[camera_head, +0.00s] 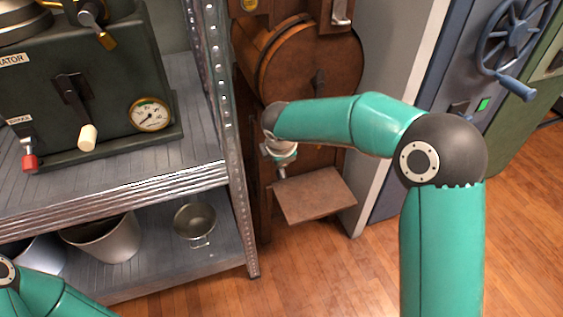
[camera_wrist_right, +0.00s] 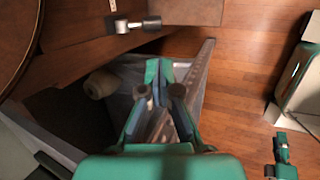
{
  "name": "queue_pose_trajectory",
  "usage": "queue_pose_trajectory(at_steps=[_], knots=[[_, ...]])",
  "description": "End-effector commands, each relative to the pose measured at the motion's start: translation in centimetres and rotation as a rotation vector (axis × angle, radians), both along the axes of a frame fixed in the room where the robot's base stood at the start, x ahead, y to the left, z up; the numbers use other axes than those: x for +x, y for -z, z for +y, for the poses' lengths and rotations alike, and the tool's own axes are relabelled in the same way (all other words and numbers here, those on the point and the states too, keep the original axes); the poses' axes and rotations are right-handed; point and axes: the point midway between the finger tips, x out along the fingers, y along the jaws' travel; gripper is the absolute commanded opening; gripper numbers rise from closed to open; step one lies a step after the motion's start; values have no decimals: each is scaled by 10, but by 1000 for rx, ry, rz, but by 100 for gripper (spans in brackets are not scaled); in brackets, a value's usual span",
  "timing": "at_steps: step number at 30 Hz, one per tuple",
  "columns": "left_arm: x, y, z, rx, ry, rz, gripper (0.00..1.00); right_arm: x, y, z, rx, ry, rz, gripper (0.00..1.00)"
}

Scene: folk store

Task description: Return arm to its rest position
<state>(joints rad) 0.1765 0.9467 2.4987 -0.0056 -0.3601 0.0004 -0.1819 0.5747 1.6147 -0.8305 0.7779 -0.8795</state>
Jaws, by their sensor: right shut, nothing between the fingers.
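My right arm (camera_head: 385,125) is teal with dark joints. It rises at the right of the head view, bends at its elbow and reaches left to the front of a round brown wooden machine (camera_head: 310,65). Its wrist hangs above a small brown shelf plate, and its fingers cannot be made out there. In the right wrist view the right gripper (camera_wrist_right: 158,88) has its fingers together, with nothing between them. Part of my left arm (camera_head: 50,298) shows at the lower left corner of the head view. Its gripper is out of that view.
A metal shelf rack (camera_head: 232,150) stands left of the right wrist, with a dark green machine (camera_head: 85,85) on top and metal pots (camera_head: 195,220) below. The brown plate (camera_head: 315,195) juts out under the wrist. A blue cabinet with a handwheel (camera_head: 515,35) stands right. Wooden floor is clear in front.

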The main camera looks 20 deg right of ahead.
Motion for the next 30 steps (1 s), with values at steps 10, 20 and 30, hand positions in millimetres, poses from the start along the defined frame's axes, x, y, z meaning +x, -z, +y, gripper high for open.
queue_pose_trajectory(at_steps=[10, 20, 30], knots=[[0, -1, 0, 0, 0, 0, 40, -2, -3, 1, -1, -2, 1, 0], [0, -1, 0, 0, 0, 0, 40, -11, 37, -25, -9, 44, 79, 0], [0, -1, 0, 0, 0, 0, 40, -163, 211, -2, 245, 270, 492, 0]])
